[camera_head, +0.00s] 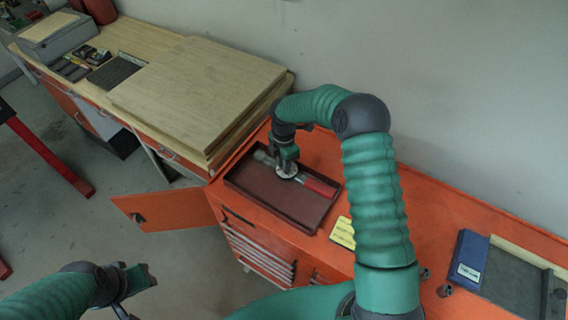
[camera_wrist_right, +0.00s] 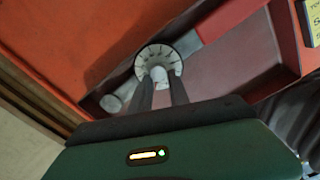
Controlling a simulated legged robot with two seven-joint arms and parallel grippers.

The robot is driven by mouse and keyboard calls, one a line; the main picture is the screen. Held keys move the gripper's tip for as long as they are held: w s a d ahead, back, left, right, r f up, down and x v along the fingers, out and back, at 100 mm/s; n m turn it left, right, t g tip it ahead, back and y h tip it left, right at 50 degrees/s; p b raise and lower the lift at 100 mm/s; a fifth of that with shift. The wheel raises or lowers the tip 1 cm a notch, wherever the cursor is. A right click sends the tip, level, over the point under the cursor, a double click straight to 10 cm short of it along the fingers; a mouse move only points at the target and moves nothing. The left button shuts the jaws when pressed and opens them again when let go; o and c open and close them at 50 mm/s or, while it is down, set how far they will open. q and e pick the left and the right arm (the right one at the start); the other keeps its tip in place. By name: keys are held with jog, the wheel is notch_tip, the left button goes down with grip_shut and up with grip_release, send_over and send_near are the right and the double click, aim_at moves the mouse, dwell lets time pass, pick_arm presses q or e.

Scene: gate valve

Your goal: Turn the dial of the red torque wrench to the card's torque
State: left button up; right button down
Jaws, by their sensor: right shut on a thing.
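The red torque wrench (camera_head: 318,186) lies in a brown tray (camera_head: 245,190) on the orange cabinet, its red handle to the right and grey end to the left. Its round white dial (camera_head: 287,171) with dark marks faces up; it also shows in the right wrist view (camera_wrist_right: 152,60). My right gripper (camera_head: 286,163) reaches down onto the dial, its two fingers shut on the knob (camera_wrist_right: 160,74) at the dial's centre. The dial's reading is too small to tell. A yellow card (camera_head: 343,232) lies right of the tray; its text is not legible. My left gripper (camera_head: 138,285) is at lower left, away from the wrench.
A blue box (camera_head: 468,258) and a grey tray (camera_head: 515,285) stand on the cabinet at the right. Wooden boards (camera_head: 200,85) are stacked on the bench at the left. An orange cabinet door (camera_head: 165,213) hangs open below the tray. Small dark sockets (camera_head: 444,290) stand near the blue box.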

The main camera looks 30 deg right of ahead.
jog(key=shift+s+a+f, duration=0.1)
jog(key=shift+a, duration=0.25)
jog(key=shift+d+m, duration=0.15)
jog(key=shift+m, duration=0.25)
jog(key=m+b, duration=0.1)
jog(key=m, duration=0.1)
jog(key=shift+f+m, duration=0.15)
jog(key=shift+m, duration=0.15)
jog(key=m, duration=0.3)
jog(key=shift+m+b, duration=0.3)
jog(key=shift+b, duration=0.1)
jog(key=m, duration=0.2)
jog(key=shift+m, duration=0.4)
jog(key=m+b, duration=0.1)
jog(key=m, duration=0.2)
jog(key=shift+s+m, duration=0.1)
jog(key=shift+m, duration=0.2)
jog(key=m, duration=0.4)
jog(key=shift+m+b, duration=0.3)
jog(key=m, duration=0.4)
jog(key=shift+m, duration=0.3)
